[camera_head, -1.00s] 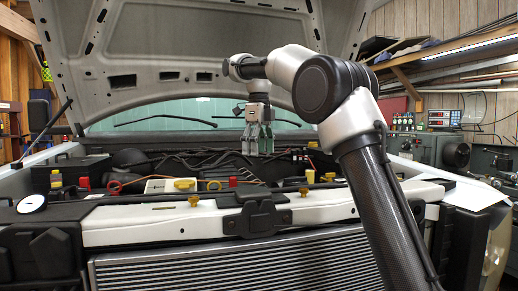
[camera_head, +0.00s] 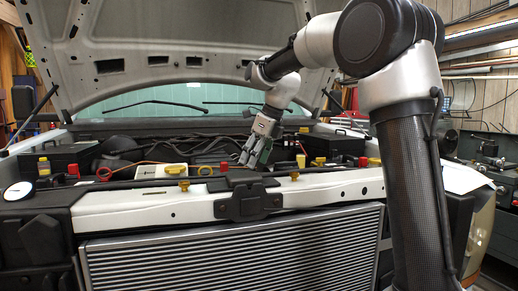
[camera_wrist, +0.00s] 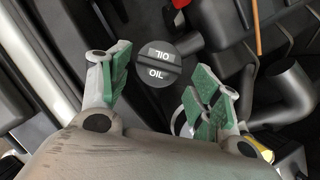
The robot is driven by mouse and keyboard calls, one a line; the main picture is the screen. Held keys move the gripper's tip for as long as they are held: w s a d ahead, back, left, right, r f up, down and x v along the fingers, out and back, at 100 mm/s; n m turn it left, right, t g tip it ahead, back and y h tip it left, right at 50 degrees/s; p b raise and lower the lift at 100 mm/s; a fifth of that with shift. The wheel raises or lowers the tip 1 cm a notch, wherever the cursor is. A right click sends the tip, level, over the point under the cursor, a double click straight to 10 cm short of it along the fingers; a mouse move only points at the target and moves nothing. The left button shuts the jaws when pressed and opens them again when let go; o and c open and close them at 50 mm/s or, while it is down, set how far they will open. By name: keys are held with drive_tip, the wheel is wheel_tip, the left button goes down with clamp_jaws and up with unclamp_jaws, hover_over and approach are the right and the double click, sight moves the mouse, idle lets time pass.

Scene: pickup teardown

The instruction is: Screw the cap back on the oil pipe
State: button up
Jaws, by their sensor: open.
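In the wrist view, a round black cap (camera_wrist: 158,66) with white OIL lettering lies ahead of my gripper (camera_wrist: 162,78). My gripper is open, with one green-padded finger to the left of the cap and the others to its right. A gap shows on both sides, and nothing is held. I cannot tell whether the cap sits on the oil pipe, as what is under it is hidden or dark. In the head view, my gripper (camera_head: 252,157) is tilted down to the left over the engine bay, behind the front crossbar. I cannot make out the cap there.
The pale front crossbar (camera_head: 130,205) with its black latch (camera_head: 247,200) stands before the engine bay. A white reservoir (camera_head: 155,173) is left of my gripper. A black battery-like box (camera_head: 338,145) is to its right. A curved black pipe (camera_wrist: 288,98) lies right in the wrist view.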

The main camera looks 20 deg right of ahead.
drive_tip(key=shift+x, duration=1.8)
drive_tip(key=c, duration=0.8)
drive_tip(key=o, duration=1.2)
